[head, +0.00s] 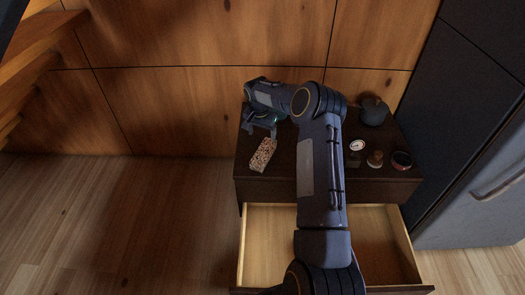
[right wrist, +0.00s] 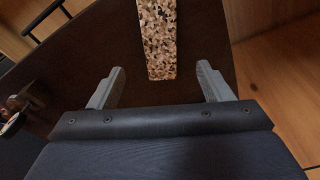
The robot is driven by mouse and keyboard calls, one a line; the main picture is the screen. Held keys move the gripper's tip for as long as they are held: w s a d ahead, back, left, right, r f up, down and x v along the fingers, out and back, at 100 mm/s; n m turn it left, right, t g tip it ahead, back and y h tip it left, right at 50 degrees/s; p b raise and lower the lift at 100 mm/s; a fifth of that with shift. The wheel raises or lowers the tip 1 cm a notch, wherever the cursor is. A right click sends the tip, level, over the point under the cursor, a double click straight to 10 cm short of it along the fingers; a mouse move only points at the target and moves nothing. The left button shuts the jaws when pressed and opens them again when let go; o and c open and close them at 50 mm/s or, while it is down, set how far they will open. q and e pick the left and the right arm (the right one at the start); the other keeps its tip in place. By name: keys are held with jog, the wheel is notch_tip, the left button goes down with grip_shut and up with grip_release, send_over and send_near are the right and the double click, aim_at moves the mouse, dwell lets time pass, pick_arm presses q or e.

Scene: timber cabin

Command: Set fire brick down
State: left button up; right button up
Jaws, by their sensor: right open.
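The fire brick (head: 263,154) is a speckled tan, black and white block. It lies on the dark cabinet top (head: 275,183) near its left front part, and it also shows in the right wrist view (right wrist: 157,40). My right gripper (head: 262,128) is just behind the brick in the head view. In the right wrist view the two grey fingers (right wrist: 160,70) are spread wide, with the brick's near end between and beyond their tips, touching neither. My left gripper is not in view.
An open, empty-looking drawer (head: 267,250) juts out below the cabinet top. A dark round pot (head: 373,112), a white-faced dial (head: 356,146), a small brown knob-like item (head: 375,159) and a round tin (head: 401,160) stand at the right. A dark grey appliance (head: 470,120) flanks the cabinet.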

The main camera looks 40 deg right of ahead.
jog(key=s+a+r+n+t, duration=0.1)
jog(key=s+a+r+n, duration=0.1)
jog(key=s+a+r, duration=0.3)
jog(key=s+a+r+n+y, duration=0.1)
jog(key=s+a+r, duration=0.15)
jog(key=r, duration=0.55)
jog(key=s+a+r+n+t, duration=0.1)
jog(key=s+a+r+n, duration=0.15)
jog(key=a+r, duration=0.3)
jog(key=s+a+n+t+y, duration=0.1)
jog(key=s+a+n+y, duration=0.1)
jog(key=s+a, duration=0.5)
jog(key=s+a+n+t+y, duration=0.1)
jog(key=s+a, duration=0.7)
jog(key=s, duration=1)
jog(key=shift+a+r+n+t+y, duration=0.2)
jog(key=shift+r+n+t+y, duration=0.2)
jog(key=shift+n+y, duration=0.55)
jog(key=shift+s+h, duration=0.1)
jog(key=shift+h, duration=0.15)
